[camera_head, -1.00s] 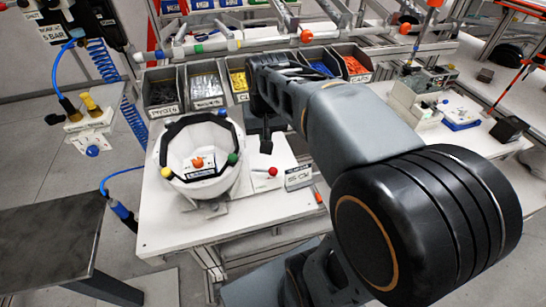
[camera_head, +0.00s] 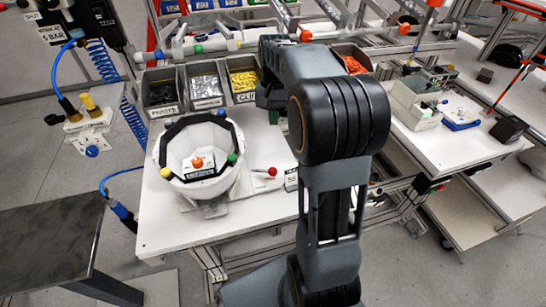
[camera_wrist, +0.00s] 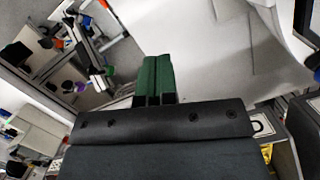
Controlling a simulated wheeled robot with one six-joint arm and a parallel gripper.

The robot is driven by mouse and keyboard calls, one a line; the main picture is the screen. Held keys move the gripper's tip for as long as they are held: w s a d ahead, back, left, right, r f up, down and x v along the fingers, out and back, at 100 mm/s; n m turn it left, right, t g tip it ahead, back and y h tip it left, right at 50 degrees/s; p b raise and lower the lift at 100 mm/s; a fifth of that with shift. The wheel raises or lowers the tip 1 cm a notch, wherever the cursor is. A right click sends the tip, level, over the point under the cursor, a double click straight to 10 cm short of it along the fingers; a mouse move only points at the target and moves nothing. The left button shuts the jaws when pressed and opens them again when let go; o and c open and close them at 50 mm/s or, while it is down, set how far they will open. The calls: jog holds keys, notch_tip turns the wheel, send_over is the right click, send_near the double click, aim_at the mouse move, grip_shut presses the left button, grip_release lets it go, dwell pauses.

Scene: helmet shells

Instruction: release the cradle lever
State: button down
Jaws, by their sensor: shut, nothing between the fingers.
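The cradle lever (camera_head: 272,171) ends in a red ball and sticks out to the right of the cradle, low over the white bench top. A white helmet shell (camera_head: 222,181) with a black inner band sits open side up in the cradle. The cradle itself is mostly hidden under it. My gripper (camera_wrist: 154,72) has green fingers that lie together with nothing between them. In the head view my arm hides the fingertips. My wrist is up near the bins, behind and above the lever, apart from it. I cannot make out the lever in the wrist view.
Parts bins (camera_head: 205,86) line the back of the bench (camera_head: 265,217). A small white label block (camera_head: 291,180) stands right of the lever, partly behind my arm. A blue-handled air tool (camera_head: 121,212) hangs at the bench's left edge. The front of the bench is clear.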

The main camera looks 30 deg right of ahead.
jog(key=s+f, duration=0.1)
jog(key=f, duration=0.2)
jog(key=s+a+f+p, duration=0.1)
jog(key=f, duration=0.3)
jog(key=s+a+f, duration=0.1)
jog(key=f, duration=0.2)
jog(key=shift+s+a+f, duration=0.1)
jog(key=shift+s+f, duration=0.05)
jog(key=shift+s, duration=0.15)
jog(key=shift+s+a+f+p, duration=0.3)
jog(key=shift+s+f+p, duration=0.05)
jog(key=shift+s, duration=0.2)
